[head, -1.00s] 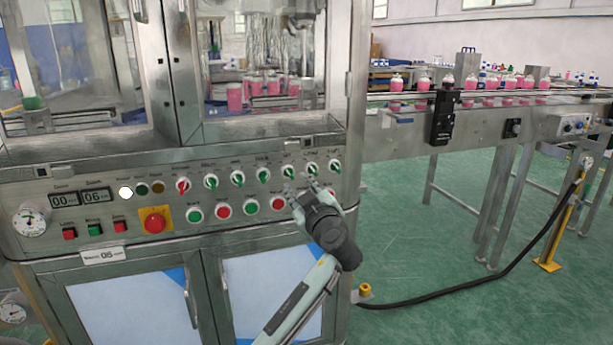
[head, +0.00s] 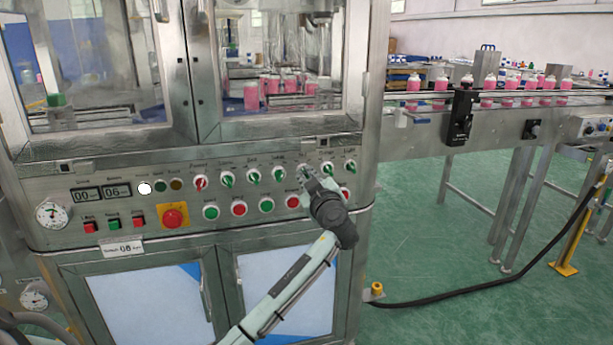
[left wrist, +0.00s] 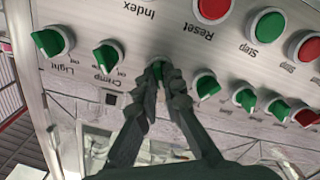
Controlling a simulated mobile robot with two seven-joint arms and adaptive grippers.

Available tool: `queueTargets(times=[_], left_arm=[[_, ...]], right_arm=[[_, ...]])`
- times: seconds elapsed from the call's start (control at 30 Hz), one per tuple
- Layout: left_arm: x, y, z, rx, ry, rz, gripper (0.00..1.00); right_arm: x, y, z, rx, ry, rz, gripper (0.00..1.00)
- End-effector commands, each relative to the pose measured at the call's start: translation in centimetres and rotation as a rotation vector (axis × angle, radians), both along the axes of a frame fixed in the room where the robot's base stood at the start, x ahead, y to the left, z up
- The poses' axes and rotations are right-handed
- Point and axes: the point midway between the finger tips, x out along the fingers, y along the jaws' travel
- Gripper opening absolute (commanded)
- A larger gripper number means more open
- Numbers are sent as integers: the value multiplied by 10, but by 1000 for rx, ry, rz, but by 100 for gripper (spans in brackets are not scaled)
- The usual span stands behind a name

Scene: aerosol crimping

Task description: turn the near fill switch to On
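A row of rotary switches runs along the steel panel. The third from the right is a green switch (left wrist: 157,68) with its label hidden; I cannot confirm from lettering that it is the near fill switch. My left gripper (head: 308,177) reaches up to this switch and largely covers it in the head view. In the left wrist view the gripper's fingertips (left wrist: 160,72) are close together, with the green handle between them, so they look shut on it. The Crimp switch (left wrist: 108,55) and Light switch (left wrist: 53,41) sit beside it. My right gripper is not in view.
More green switches (head: 253,177) and a red one (head: 200,183) continue leftward. Push buttons (head: 239,208) lie just below the row, close to my left gripper. A red emergency stop (head: 172,217) is further left. A conveyor (head: 500,120) with pink bottles stands at the right.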

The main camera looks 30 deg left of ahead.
Motion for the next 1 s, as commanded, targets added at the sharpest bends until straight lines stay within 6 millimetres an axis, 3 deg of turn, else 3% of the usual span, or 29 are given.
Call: queueTargets(times=[0.43, 0.8, 1.0], left_arm=[[0, 0, -2, 20, 25, 0, 0], [0, -1, -2, 173, 206, 1, 0], [0, -1, -1, 296, 351, 2, 0]], right_arm=[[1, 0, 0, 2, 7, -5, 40], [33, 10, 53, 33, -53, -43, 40], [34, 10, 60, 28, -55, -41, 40]])
